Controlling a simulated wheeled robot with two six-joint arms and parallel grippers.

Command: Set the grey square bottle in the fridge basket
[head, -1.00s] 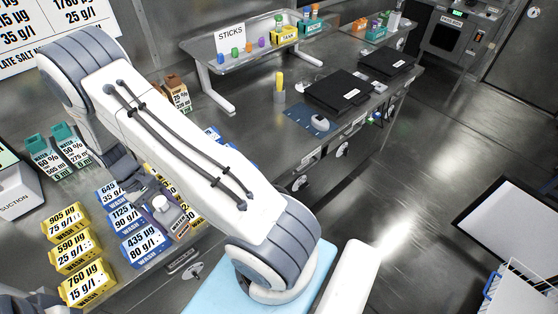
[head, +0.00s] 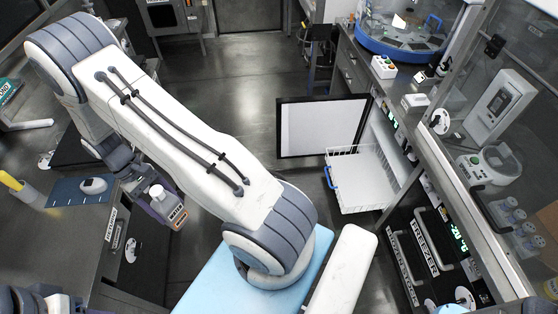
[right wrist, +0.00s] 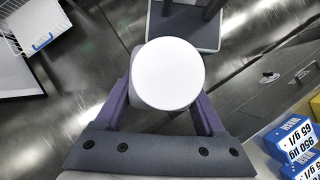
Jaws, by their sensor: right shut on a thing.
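The grey square bottle (head: 157,192) with a round white cap is in my right gripper (head: 163,206), left of centre in the head view. In the right wrist view the bottle's cap (right wrist: 170,73) sits between the purple fingers of my right gripper (right wrist: 164,100), which are shut on it. The cap hides most of the bottle's body there. The white wire fridge basket (head: 364,182) with a blue handle is pulled out, to the right of the gripper and well apart from it. A corner of the basket (right wrist: 35,22) also shows at upper left in the wrist view. My left gripper is not visible.
The fridge door (head: 322,128) stands open beside the basket. A freezer (head: 426,245) is at the right, under a bench with lab devices. A steel counter (head: 50,245) with a blue mouse mat is at left. Open floor (head: 235,85) lies beyond the arm.

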